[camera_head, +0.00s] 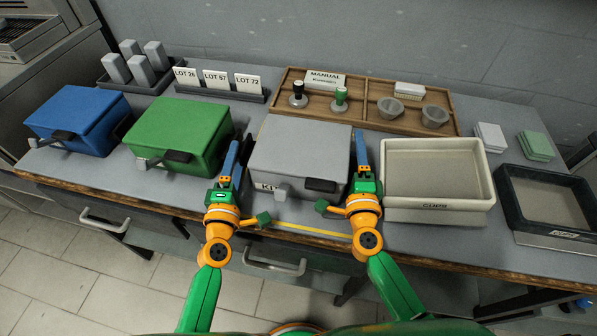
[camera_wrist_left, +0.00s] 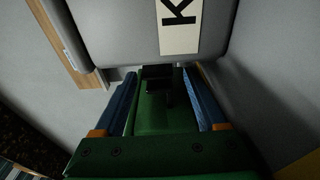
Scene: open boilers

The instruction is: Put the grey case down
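The grey case (camera_head: 300,145) is at the middle of the bench, lid shut, between my two grippers. Its front has a pale label starting with K, a grey latch and a dark handle. In the left wrist view the case (camera_wrist_left: 115,35) fills the top, with its label large. My left gripper (camera_head: 234,148) is at the case's left side; in the wrist view its blue fingers are apart. My right gripper (camera_head: 361,148) is at the right side; its finger gap is hidden. I cannot tell whether the fingers touch the case or whether its underside, which is hidden, rests on the bench.
A green case (camera_head: 180,130) and a blue case (camera_head: 78,115) stand left. A cream CUPS tray (camera_head: 435,212) is close on the right, with a dark tray (camera_head: 545,235) beyond. A wooden organiser (camera_head: 450,118) is behind. A yellow line (camera_head: 312,230) runs along the bench front.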

